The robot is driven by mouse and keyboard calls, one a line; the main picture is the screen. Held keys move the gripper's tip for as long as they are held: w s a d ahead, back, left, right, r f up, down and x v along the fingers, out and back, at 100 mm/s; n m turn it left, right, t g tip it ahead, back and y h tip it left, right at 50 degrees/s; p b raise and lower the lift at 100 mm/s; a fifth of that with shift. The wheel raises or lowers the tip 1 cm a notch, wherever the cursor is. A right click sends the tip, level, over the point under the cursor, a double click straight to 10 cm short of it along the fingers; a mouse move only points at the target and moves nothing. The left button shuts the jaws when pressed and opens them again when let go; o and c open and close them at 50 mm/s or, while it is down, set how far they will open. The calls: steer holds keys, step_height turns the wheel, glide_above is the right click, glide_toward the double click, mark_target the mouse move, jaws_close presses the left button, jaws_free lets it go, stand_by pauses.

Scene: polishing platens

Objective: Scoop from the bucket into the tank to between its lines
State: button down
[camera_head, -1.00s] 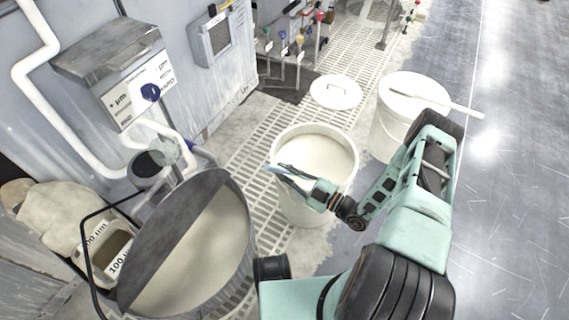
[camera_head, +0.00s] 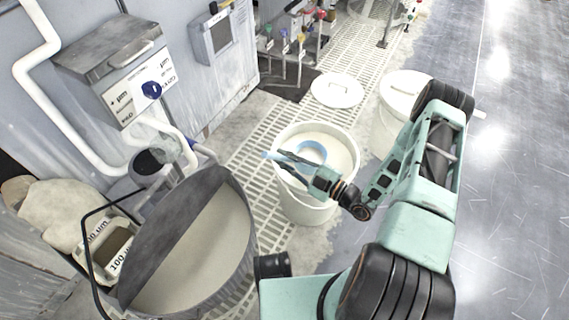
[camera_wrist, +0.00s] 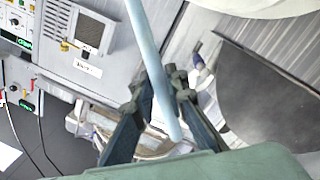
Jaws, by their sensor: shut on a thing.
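My gripper (camera_head: 284,161) is shut on the handle of a light blue scoop (camera_head: 312,151) and is over the left side of the bucket. The wrist view shows the blue handle (camera_wrist: 150,50) between the fingers (camera_wrist: 160,88). The scoop's round blue rim shows against the pale liquid; I cannot tell how full it is or whether it is clear of the surface. The white bucket (camera_head: 306,213) holds milky liquid. The grey metal tank (camera_head: 250,222) at lower left has a half lid (camera_head: 165,250) and pale liquid in its open half. Its lines cannot be made out.
A white lid (camera_head: 338,90) lies on the floor grating behind the bucket. A closed white bucket (camera_head: 393,122) stands to the right, partly behind my arm. A control box (camera_head: 125,75) and pipes stand behind the tank. A tray marked 100 µm (camera_head: 112,250) is left of it.

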steer(key=shift+s+r, duration=0.1)
steer(key=shift+r, duration=0.75)
steer(key=shift+n, duration=0.4)
steer(key=shift+s+a+r+p, duration=0.1)
steer(key=shift+a+r+p, duration=0.05)
steer(key=shift+r+p, duration=1.15)
steer(key=shift+s+a+r+p, duration=0.1)
steer(key=shift+r+p, duration=0.9)
steer(key=shift+r, duration=0.55)
steer(key=shift+r+p, duration=1.7)
steer(key=shift+r, duration=0.5)
